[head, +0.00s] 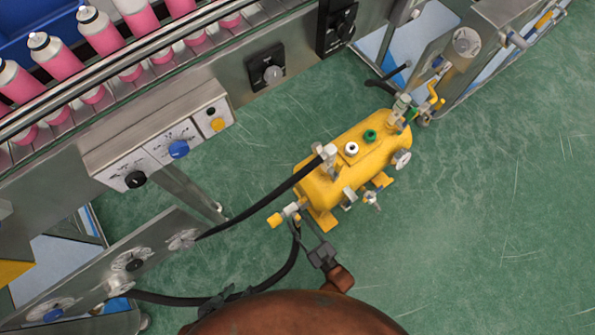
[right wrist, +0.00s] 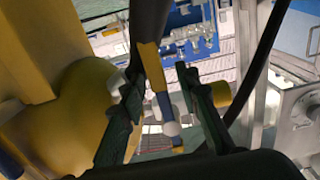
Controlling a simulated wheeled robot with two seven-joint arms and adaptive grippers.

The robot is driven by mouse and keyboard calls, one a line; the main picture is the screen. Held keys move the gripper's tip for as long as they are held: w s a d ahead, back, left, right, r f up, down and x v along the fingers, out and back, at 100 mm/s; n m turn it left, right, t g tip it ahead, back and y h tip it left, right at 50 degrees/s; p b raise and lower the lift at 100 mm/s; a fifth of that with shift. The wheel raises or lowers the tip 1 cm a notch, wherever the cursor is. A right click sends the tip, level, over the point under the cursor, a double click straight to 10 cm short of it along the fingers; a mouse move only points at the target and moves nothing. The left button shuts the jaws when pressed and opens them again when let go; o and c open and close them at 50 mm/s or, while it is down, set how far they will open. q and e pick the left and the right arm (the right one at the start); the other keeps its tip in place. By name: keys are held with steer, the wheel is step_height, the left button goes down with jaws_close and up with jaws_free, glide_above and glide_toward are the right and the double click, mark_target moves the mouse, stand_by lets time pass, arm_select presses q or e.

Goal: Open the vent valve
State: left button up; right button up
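A yellow tank (head: 345,175) lies on the green floor with several fittings on it. At its lower left end is a silver valve body (head: 291,209) with a yellow end piece (head: 275,220). I cannot tell for sure which fitting is the vent valve. My right gripper (head: 308,222) is beside this valve body. In the right wrist view its fingers (right wrist: 155,76) are spread, with a yellow lever (right wrist: 162,100) with a silver knob visible between them; contact is unclear. My left gripper (head: 226,297) is small and dark by the lower black hose, its fingers not distinguishable.
Black hoses (head: 258,207) run from the tank area to a metal panel (head: 110,268) at lower left. A metal machine with a control box (head: 165,140) and pink cans (head: 102,35) stands at upper left. Floor (head: 490,220) to the right is clear.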

jaws_close()
stand_by(0.3)
stand_by(0.4)
